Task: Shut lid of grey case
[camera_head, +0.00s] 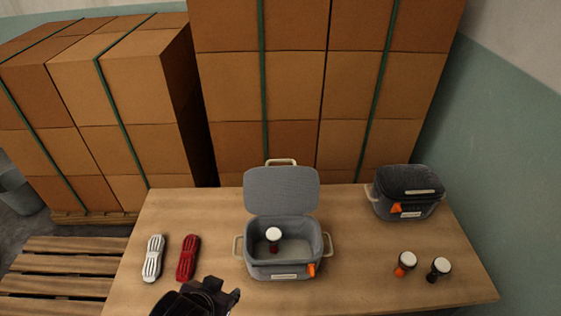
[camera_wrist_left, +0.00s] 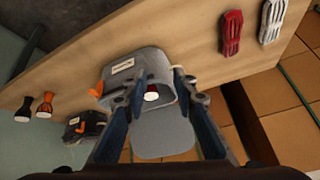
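The grey case (camera_head: 283,269) stands open in the middle of the table, its lid (camera_head: 281,190) raised at the back. It has beige side handles and an orange latch in front. A small goblet drum (camera_head: 274,238) with a white head and dark red body stands inside. In the left wrist view the case (camera_wrist_left: 150,62) and its lid (camera_wrist_left: 165,138) lie between and beyond my fingers. My left gripper (camera_head: 212,296) is in front of the case, to its left, apart from it. In the left wrist view its fingers (camera_wrist_left: 153,84) are spread and empty. My right gripper is not visible.
A darker case (camera_head: 407,192) with its lid shut stands at the right. Two goblet drums (camera_head: 405,263) (camera_head: 439,269) stand at the front right. White (camera_head: 153,258) and red (camera_head: 187,258) slotted objects lie at the left. Stacked boxes (camera_head: 290,80) rise behind the table (camera_head: 350,285).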

